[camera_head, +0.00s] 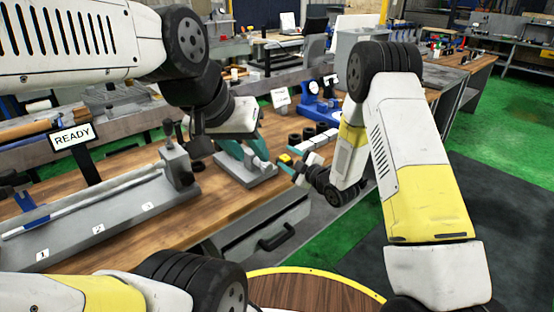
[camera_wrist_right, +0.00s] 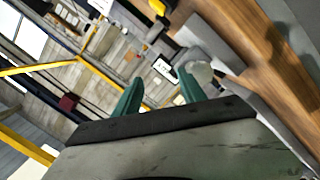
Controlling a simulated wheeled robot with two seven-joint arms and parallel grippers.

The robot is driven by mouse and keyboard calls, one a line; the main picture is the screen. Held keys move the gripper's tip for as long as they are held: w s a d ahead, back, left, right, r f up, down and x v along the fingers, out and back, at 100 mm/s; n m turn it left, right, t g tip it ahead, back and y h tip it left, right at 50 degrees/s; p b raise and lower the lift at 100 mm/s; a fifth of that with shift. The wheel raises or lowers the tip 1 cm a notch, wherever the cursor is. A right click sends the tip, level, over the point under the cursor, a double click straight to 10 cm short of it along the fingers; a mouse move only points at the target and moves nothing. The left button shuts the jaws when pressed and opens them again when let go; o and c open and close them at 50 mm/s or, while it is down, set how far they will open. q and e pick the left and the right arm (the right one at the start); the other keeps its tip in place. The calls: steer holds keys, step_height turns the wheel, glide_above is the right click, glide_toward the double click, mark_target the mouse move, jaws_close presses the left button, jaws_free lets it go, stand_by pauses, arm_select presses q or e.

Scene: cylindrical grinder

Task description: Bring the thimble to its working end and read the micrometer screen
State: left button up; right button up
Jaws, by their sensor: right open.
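The micrometer sits on a grey stand (camera_head: 247,178) on the wooden bench, in the middle of the head view. My left gripper (camera_head: 244,150) comes down over it from the left with teal fingers; it covers much of the micrometer, and whether it grips anything is unclear. A small yellow part (camera_head: 285,158) shows to the right of the stand. My right gripper (camera_head: 289,167) is close beside that part. In the right wrist view its teal fingers (camera_wrist_right: 158,92) are apart, with a round grey part (camera_wrist_right: 200,73) near the right one. The thimble and screen cannot be made out clearly.
A grey fixture (camera_head: 120,212) with numbered places and a READY sign (camera_head: 73,136) stand at the left. Black rings (camera_head: 295,138), white blocks (camera_head: 325,131) and a blue device (camera_head: 312,101) stand behind the right gripper. A drawer (camera_head: 262,240) is below the bench edge.

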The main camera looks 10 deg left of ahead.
steer(key=n+y, duration=0.2)
glide_toward(262, 164)
steer(key=w, duration=0.1)
steer(key=w+a, duration=0.1)
steer(key=shift+w+f+g, duration=0.1)
steer(key=shift+w+g, duration=0.2)
steer(key=shift+w, duration=0.1)
steer(key=shift+s+a+f, duration=0.1)
steer(key=shift+a+f, duration=0.1)
steer(key=shift+a, duration=0.15)
steer(key=x, duration=0.8)
steer(key=shift+s+r, duration=0.1)
jaws_close()
